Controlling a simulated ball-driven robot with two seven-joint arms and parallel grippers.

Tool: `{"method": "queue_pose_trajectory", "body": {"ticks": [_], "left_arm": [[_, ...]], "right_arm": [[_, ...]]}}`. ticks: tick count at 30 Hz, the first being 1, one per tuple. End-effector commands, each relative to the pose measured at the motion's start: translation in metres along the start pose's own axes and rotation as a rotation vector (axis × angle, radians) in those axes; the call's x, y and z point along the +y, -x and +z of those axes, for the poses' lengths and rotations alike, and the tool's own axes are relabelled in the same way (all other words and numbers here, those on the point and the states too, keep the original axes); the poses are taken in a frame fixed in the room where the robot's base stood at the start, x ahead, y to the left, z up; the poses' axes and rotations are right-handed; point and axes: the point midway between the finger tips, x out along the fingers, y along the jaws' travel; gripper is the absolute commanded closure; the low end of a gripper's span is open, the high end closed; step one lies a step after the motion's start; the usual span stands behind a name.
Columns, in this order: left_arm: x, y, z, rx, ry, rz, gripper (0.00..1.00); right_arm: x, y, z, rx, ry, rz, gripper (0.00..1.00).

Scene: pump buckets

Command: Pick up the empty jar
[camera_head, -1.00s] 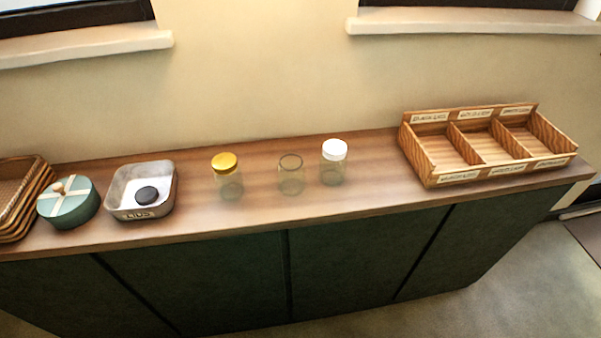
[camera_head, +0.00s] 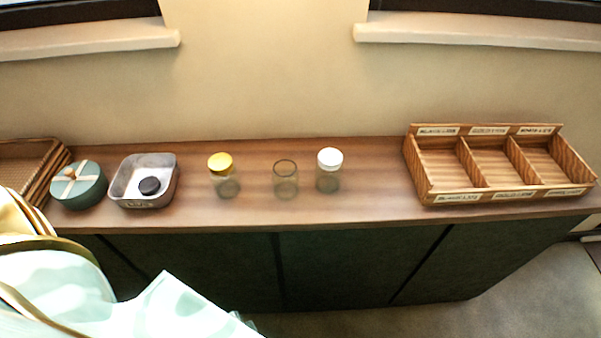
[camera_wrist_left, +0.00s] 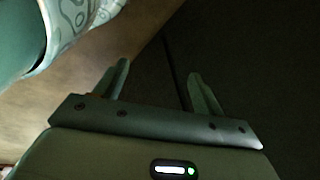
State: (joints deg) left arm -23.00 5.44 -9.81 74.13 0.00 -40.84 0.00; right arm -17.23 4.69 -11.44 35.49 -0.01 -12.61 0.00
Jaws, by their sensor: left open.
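Three clear glass jars stand upright in a row on the wooden counter (camera_head: 380,205) in the head view. The middle jar (camera_head: 286,181) has no lid and looks empty. The jar on the left (camera_head: 224,177) has a yellow lid, and the jar on the right (camera_head: 329,171) has a white lid. What these two hold is hard to tell. My left gripper (camera_wrist_left: 158,72) is open and empty in the left wrist view, with no jar near its fingers. My right gripper is not in view.
A wooden box (camera_head: 470,198) with three compartments stands on the right. A metal tray (camera_head: 165,195) holding a black round lid (camera_head: 149,186), a teal round container (camera_head: 78,187) and a woven basket (camera_head: 55,163) stand on the left. Counter is clear around the jars.

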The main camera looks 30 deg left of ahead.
Motion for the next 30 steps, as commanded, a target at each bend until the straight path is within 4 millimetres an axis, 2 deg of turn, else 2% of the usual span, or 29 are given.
{"method": "queue_pose_trajectory", "body": {"ticks": [1,3,8,11,18,20,21,22,24,30], "left_arm": [[-0.01,0.016,-0.013,0.015,-0.012,-0.019,0.31],[-0.022,0.035,-0.029,0.029,-0.03,-0.046,0.31],[-0.054,0.088,-0.064,0.06,-0.069,-0.118,0.31],[-0.076,0.129,-0.084,0.083,-0.087,-0.173,0.31],[-0.137,0.244,-0.118,0.178,-0.073,-0.334,0.31],[-0.155,0.278,-0.126,0.24,-0.044,-0.379,0.31],[-0.169,0.301,-0.13,0.307,-0.011,-0.407,0.31],[-0.179,0.316,-0.135,0.374,0.019,-0.419,0.31],[-0.19,0.33,-0.142,0.498,0.081,-0.408,0.31],[-0.208,0.347,-0.157,0.782,0.214,-0.273,0.31]], "right_arm": [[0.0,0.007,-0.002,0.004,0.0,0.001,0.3],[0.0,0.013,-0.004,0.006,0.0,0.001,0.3],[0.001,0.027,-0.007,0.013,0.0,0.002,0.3],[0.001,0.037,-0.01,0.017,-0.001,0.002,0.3],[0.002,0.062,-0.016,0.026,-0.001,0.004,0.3],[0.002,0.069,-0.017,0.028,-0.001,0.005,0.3],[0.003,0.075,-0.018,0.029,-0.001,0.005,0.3],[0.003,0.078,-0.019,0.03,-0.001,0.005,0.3],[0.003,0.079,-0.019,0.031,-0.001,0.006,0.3],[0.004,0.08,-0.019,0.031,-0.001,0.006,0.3]]}}
